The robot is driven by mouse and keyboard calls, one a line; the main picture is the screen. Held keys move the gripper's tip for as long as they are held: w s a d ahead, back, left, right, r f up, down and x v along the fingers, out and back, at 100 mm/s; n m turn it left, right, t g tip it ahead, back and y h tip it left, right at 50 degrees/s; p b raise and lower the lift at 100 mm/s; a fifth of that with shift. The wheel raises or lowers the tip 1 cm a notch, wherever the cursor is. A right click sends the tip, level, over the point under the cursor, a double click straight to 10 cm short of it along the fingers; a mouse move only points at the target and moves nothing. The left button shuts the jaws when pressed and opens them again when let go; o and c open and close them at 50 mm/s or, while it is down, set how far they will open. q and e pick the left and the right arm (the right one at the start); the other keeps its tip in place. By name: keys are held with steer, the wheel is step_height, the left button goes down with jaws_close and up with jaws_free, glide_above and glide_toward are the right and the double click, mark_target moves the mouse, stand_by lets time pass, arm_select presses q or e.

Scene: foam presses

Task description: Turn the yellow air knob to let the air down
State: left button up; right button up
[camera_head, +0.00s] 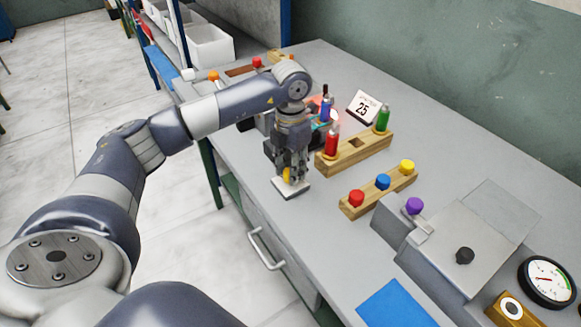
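My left arm reaches in from the left, and my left gripper (290,174) points down over the worktop. A small yellow knob (287,175) on a white square plate (292,190) lies between and partly behind its fingertips. The fingers hide much of this knob, and I cannot tell whether they touch or grip it. Another yellow knob (407,166) stands at the right end of a wooden strip (372,197), beside a blue knob (383,181) and a red knob (356,198). My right gripper is not in view.
A wooden holder (340,160) with red and green bottles stands right of my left gripper. A card reading 25 (363,106) is behind it. A grey press (460,240) and a round gauge (547,281) stand at the right.

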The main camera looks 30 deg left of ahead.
arm_select(q)
steer(key=shift+o, duration=1.2)
steer(key=shift+r, duration=0.1)
step_height(320, 180, up, 12)
